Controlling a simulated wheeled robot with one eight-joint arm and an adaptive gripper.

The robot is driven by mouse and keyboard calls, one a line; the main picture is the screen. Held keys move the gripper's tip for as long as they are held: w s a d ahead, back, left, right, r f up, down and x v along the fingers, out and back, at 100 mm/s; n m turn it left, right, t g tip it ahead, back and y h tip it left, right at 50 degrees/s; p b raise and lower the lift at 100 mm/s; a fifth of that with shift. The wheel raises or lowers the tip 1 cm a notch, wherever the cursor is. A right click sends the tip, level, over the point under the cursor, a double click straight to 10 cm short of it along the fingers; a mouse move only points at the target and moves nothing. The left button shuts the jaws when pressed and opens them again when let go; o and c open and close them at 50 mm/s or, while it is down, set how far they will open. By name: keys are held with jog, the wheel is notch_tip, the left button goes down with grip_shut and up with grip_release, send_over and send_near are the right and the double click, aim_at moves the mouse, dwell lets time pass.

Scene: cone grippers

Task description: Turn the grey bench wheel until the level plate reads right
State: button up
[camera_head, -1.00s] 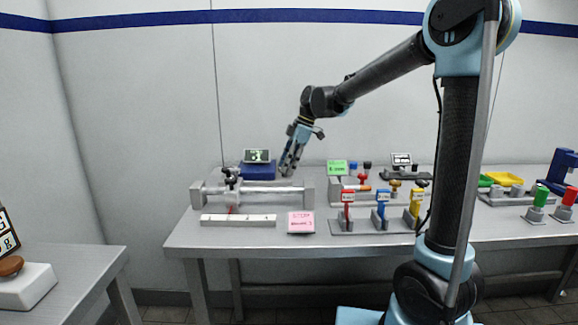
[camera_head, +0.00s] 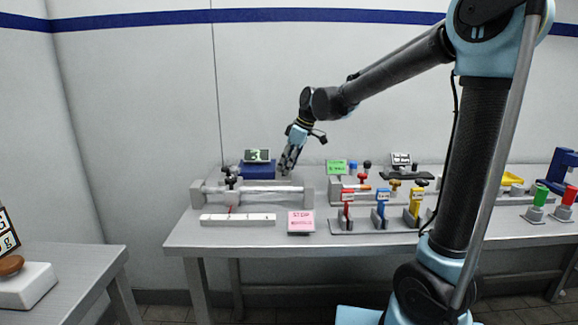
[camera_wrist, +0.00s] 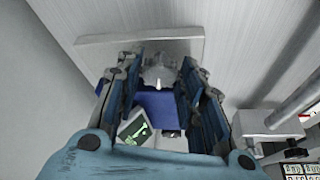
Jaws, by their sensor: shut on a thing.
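My gripper (camera_head: 288,166) reaches down behind the silver rail on the bench. In the wrist view its two blue fingers (camera_wrist: 162,92) are closed about a grey round part with a small white mark, which I take for the grey wheel (camera_wrist: 158,74). The head view hides the wheel behind my fingers. The level plate (camera_head: 257,155) is a small dark sign with a light figure like a 3, above a blue box (camera_head: 258,171). It also shows tilted in the wrist view (camera_wrist: 135,126), with its figure hard to read.
A silver rail (camera_head: 270,190) with a dark clamp (camera_head: 231,180) lies in front of the gripper. A white scale strip (camera_head: 238,219) and a pink note (camera_head: 301,221) lie nearer. Red, blue and yellow levers (camera_head: 382,204) stand to the right. The wall is close behind.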

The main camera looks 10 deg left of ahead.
jog(key=shift+w+r, duration=0.1)
jog(key=shift+w, duration=0.1)
jog(key=o, duration=1.1)
jog(key=shift+c, duration=0.2)
jog(key=shift+s, duration=0.1)
jog(key=v, duration=1.1)
jog(key=shift+d+r, duration=0.15)
jog(key=shift+r, duration=0.25)
